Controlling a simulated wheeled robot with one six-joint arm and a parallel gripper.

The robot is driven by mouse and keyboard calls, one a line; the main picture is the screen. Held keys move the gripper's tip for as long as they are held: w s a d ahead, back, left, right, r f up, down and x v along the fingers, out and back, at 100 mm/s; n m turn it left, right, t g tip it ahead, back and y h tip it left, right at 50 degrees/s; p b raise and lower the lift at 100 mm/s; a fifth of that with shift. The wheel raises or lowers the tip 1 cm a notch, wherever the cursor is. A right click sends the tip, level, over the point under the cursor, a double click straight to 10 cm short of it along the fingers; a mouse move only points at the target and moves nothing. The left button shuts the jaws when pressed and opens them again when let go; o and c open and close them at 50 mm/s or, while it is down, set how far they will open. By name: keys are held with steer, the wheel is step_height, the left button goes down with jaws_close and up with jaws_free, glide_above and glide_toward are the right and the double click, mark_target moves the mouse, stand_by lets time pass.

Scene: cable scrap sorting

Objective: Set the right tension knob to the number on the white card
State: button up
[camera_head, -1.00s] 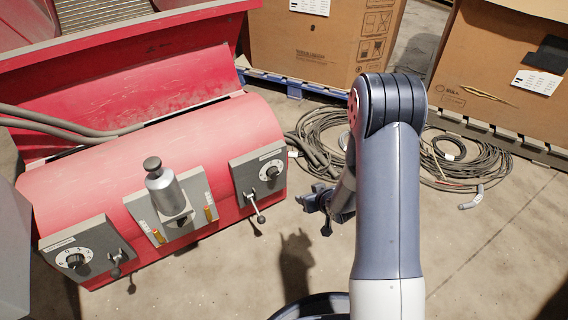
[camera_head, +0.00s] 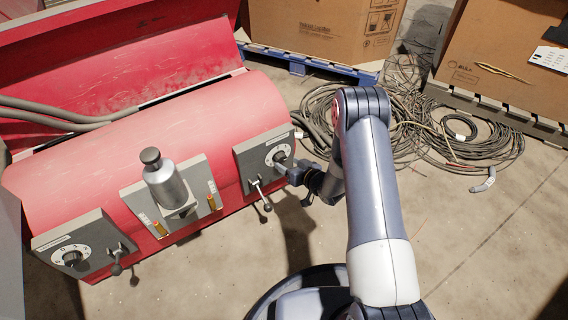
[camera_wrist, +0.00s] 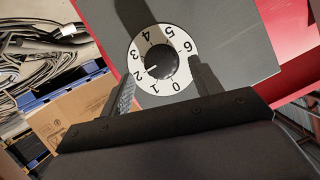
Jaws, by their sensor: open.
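The right tension knob (camera_head: 279,155) is a black round knob on a white dial, on the grey right panel (camera_head: 257,166) of the red machine. In the wrist view the knob (camera_wrist: 155,64) sits on its numbered dial (camera_wrist: 188,63), with its white mark pointing about at 2. My gripper (camera_head: 291,171) is close to the panel. In the wrist view my gripper (camera_wrist: 162,72) is open, its fingers to either side of the knob and apart from it. I cannot tell the depth gap.
A lever (camera_head: 260,192) juts from the right panel just below the knob. A metal cylinder (camera_head: 166,182) stands on the middle plate, and the left knob (camera_head: 71,257) is on the left panel. Cable coils (camera_head: 440,125) lie behind my arm. Open floor is in front of the machine.

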mark_target(283, 160)
steer(key=shift+b+x, duration=0.45)
steer(key=shift+x, duration=1.4)
steer(key=shift+c, duration=0.6)
steer(key=c, duration=0.8)
steer(key=shift+c, duration=0.2)
